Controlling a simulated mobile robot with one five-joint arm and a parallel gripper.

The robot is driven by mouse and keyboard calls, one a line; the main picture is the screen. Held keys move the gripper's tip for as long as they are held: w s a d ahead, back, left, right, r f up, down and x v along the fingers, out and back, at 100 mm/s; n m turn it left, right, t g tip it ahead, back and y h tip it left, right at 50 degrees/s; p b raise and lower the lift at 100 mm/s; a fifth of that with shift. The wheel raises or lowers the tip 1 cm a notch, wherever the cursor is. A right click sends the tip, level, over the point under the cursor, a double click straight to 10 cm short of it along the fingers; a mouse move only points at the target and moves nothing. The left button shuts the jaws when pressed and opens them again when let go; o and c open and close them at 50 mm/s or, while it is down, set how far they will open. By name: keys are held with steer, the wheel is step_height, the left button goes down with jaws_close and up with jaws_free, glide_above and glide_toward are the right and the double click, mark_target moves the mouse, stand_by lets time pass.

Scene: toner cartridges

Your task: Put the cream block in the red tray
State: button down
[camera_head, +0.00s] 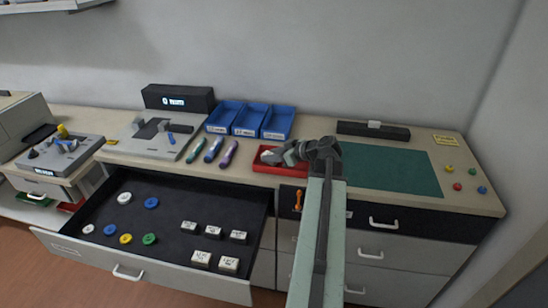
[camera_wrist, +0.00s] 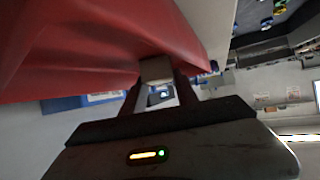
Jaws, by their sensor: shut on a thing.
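The red tray (camera_head: 292,168) sits on the counter near its front edge, left of the green mat. My gripper (camera_head: 272,156) is over the tray, reaching in from the right. It is shut on a small cream block, which shows between the fingers in the wrist view (camera_wrist: 156,69). In that view the fingers of my gripper (camera_wrist: 160,88) are beside the large red wall of the tray (camera_wrist: 90,45). Whether the block touches the tray floor cannot be told.
An open drawer (camera_head: 165,265) below holds several labelled cream blocks and coloured rings. Blue bins (camera_head: 250,120) stand behind the tray, and pens (camera_head: 212,148) lie to its left. The green mat (camera_head: 390,170) is clear.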

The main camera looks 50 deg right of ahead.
steer(key=shift+f, duration=0.1)
steer(key=c, duration=0.9)
jaws_free()
steer(key=shift+c, duration=0.2)
steer(key=shift+r, duration=0.2)
steer(key=p+v, duration=0.5)
steer(key=v, duration=0.6)
steer(key=shift+s+r+p, duration=0.15)
steer(key=shift+s+p, duration=0.1)
steer(key=shift+p, duration=0.15)
steer(key=shift+s, duration=0.25)
